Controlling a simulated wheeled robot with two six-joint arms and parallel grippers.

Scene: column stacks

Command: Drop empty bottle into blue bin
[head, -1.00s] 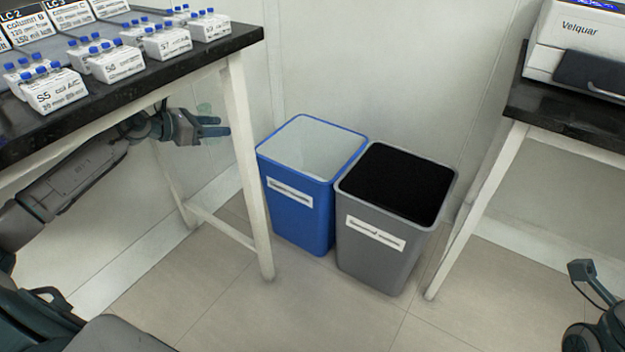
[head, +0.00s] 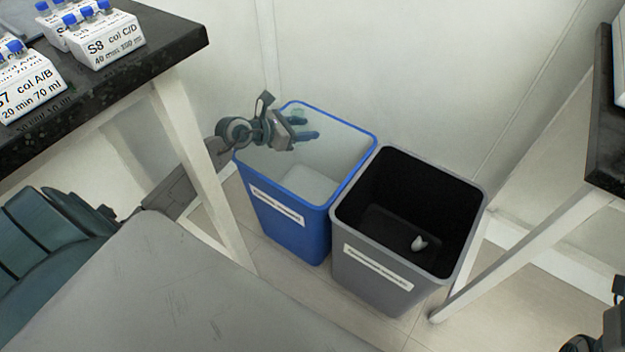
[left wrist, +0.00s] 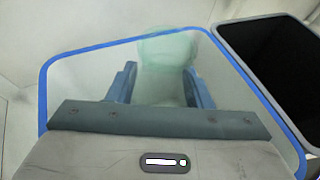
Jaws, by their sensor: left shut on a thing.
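The blue bin (head: 290,232) stands on the floor just past the table's corner, with a pale inside. My left gripper (head: 306,136) is over its opening, near the left back part of the rim. The gripper is shut on the empty bottle (head: 298,114), which is clear and pale green and hard to see against the bin's inside. In the left wrist view the bottle (left wrist: 166,72) is between the two blue fingers, with the blue rim around it. Part of my right arm shows in the bottom right corner, but its fingers are out of sight.
A grey bin (head: 375,285) with a black inside stands right beside the blue bin. A small pale thing (head: 418,243) lies in it. A black-topped table (head: 150,60) with labelled vial racks (head: 100,40) is at left, another black top (head: 606,110) at right.

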